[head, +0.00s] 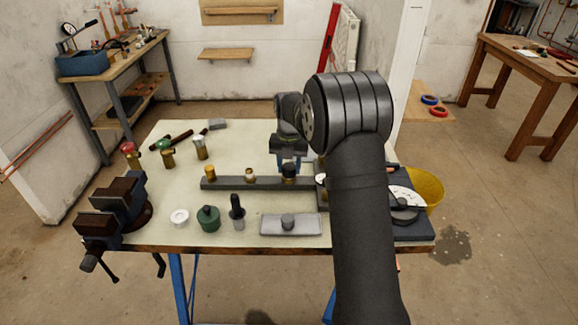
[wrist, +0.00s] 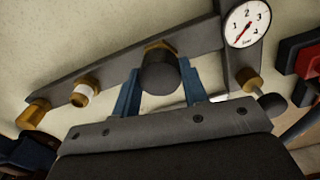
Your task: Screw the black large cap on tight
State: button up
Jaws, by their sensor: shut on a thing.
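The black large cap (wrist: 160,74) sits on a brass fitting (wrist: 160,47) on the dark grey bar (wrist: 110,70). My gripper (wrist: 160,85) has its blue fingers on both sides of the cap and is shut on it. In the head view my gripper (head: 288,165) comes down over the cap (head: 289,172) from behind the bar (head: 235,184). How far the cap is threaded on is hidden.
A brass fitting (head: 210,172) and a white-ringed fitting (head: 249,175) stand left on the bar. A dial gauge (wrist: 247,24) is at its right end. A yellow bucket (head: 428,188) is right.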

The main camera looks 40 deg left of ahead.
jog(key=m, duration=0.7)
jog(key=shift+m, duration=0.4)
jog(key=m, duration=0.7)
jog(key=shift+m, duration=0.3)
jog(key=m, duration=0.7)
jog(key=shift+m, duration=0.3)
jog(key=m, duration=0.6)
jog(key=shift+m, duration=0.3)
